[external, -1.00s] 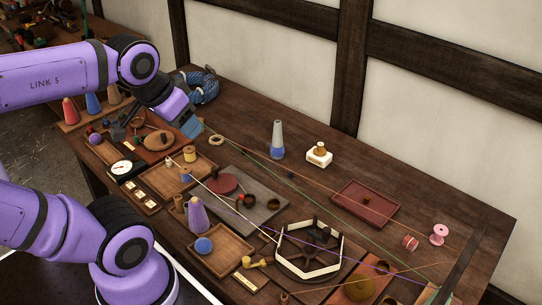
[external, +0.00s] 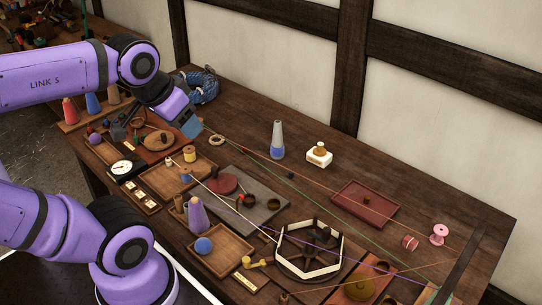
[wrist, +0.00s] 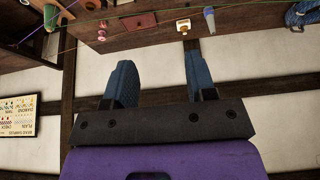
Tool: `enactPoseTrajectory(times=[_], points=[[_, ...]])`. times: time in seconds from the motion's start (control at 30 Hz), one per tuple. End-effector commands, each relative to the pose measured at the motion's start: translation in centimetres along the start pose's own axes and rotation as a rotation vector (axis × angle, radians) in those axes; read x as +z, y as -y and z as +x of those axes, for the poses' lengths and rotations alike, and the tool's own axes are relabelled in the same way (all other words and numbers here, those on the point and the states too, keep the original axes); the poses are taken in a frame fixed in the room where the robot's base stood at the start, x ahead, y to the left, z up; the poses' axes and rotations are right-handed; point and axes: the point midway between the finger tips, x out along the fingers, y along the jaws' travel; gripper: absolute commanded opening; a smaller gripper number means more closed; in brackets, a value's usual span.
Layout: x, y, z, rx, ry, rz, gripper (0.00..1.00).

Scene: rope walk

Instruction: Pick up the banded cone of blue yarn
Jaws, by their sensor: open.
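A cone with a blue lower part and a pale grey upper part (external: 277,141) stands upright on the bench near the wall, apart from other things. It also shows at the top of the wrist view (wrist: 209,20), beyond the right-hand finger. Another blue cone (external: 93,103) stands in a row with a red and a tan one at the far left. I cannot make out a band on that one. My gripper (external: 190,124) is above the bench, left of the grey-and-blue cone and apart from it. In the wrist view my gripper (wrist: 160,80) has its two blue fingers spread, with nothing between them.
A white block with an amber knob (external: 319,155) stands just right of the grey-and-blue cone. A coil of blue rope (external: 204,86) lies behind my gripper. Several thin strings cross the bench in front. A red tray (external: 365,205) lies further right. The wall rises behind.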

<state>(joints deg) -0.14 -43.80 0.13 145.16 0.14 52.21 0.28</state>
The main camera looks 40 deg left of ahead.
Motion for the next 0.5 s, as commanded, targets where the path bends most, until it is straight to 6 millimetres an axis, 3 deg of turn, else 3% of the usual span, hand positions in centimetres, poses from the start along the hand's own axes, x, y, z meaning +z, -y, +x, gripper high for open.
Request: enactPoseTrajectory(times=[0.03, 0.1, 0.37, 0.5], points=[[0.0, 0.0, 0.0, 0.000, 0.000, 0.000, 0.56], [0.0, 0.0, 0.0, 0.000, 0.000, 0.000, 0.66], [-0.1, 0.0, 0.0, 0.000, 0.001, -0.001, 0.66], [-1.7, 0.2, 0.1, 0.000, 0.011, -0.018, 0.66]])
